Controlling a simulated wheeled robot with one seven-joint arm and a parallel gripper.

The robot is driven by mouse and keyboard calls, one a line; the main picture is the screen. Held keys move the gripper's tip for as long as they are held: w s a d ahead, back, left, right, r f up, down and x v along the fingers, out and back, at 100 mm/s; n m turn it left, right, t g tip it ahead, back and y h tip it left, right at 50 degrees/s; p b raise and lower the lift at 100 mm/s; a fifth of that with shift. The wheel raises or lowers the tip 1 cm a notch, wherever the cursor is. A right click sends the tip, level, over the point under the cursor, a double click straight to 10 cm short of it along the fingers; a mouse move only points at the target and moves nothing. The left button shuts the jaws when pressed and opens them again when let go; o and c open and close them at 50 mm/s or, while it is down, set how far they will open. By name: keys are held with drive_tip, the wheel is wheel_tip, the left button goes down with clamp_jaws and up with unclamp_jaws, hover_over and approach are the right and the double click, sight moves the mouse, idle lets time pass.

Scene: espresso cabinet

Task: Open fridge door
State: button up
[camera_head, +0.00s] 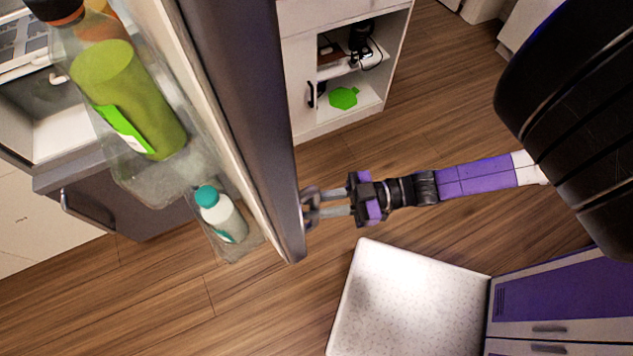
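The fridge door (243,90) stands swung out and is seen almost edge-on from above. Its inner side, with clear shelves, faces left. A green bottle (125,95) and a white bottle with a teal cap (222,215) sit in these shelves. My gripper (312,207) is at the door's outer face, near its lower end in the picture. Its two grey fingers show with a gap between them, and their tips meet a small grey part at the door that looks like the handle. I cannot tell whether they are closed on it.
A white cabinet (299,88) with an open shelf stands beyond the door at the top. A grey unit with a bar handle (88,210) is at left. A white speckled surface (410,300) lies below my arm. Wood floor (170,290) shows clear at lower left.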

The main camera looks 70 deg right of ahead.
drive_tip(key=o, duration=0.4)
drive_tip(key=shift+w+d, duration=0.15)
drive_tip(key=b+v, duration=0.2)
drive_tip(key=v, duration=0.5)
drive_tip(key=shift+s+d, duration=0.2)
drive_tip(key=shift+s, duration=0.15)
